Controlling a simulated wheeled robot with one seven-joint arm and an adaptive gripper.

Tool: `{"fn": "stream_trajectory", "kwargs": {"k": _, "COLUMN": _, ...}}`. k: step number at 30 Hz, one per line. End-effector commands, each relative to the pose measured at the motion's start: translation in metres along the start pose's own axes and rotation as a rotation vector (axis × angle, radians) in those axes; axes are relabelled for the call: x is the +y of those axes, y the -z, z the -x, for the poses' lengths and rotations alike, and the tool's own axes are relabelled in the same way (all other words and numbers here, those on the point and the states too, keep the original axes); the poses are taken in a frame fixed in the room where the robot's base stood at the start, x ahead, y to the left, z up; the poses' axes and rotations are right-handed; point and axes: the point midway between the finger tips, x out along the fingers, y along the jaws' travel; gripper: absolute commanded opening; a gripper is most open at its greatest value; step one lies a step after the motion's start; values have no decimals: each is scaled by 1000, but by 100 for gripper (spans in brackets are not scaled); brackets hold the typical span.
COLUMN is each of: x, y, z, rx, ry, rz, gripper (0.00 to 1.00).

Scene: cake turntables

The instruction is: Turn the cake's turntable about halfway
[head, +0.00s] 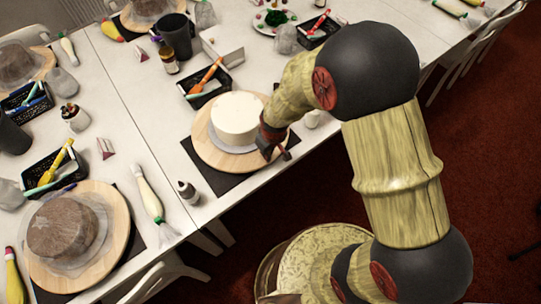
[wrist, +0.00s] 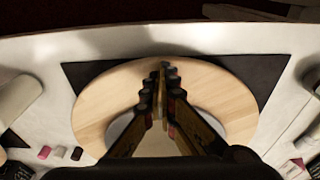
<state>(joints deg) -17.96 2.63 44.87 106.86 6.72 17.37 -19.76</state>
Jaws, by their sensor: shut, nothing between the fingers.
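A white round cake (head: 237,118) stands on a pale wooden turntable (head: 205,148) near the front edge of the white table. In the wrist view the turntable (wrist: 101,97) fills the middle, with a dark mat (wrist: 255,72) under it. My gripper (head: 282,153) is at the right front side of the cake, over the turntable's rim in the head view. In the wrist view my gripper (wrist: 162,72) is shut and empty, its fingertips together above the wood. I cannot tell whether the fingertips touch the turntable. The gripper hides part of the turntable.
Behind the cake is a black basket (head: 206,88) with a red-orange tool. A small dark-capped bottle (head: 188,192) stands at the front left. A brown cake (head: 62,228) on another turntable is at the lower left. A chair (head: 165,278) is by the front edge.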

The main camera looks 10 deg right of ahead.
Motion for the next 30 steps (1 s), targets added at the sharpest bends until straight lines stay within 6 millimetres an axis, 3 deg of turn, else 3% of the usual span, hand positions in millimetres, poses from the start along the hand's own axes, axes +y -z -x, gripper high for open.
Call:
{"fn": "stream_trajectory", "kwargs": {"k": 11, "x": 4, "y": 0, "z": 0, "rx": 0, "ry": 0, "rz": 1, "gripper": 0}}
{"fn": "stream_trajectory", "kwargs": {"k": 24, "x": 56, "y": 11, "z": -3, "rx": 0, "ry": 0, "rz": -2, "gripper": 0}}
{"fn": "stream_trajectory", "kwargs": {"k": 30, "x": 65, "y": 13, "z": -2, "rx": -1, "ry": 0, "rz": 0, "gripper": 0}}
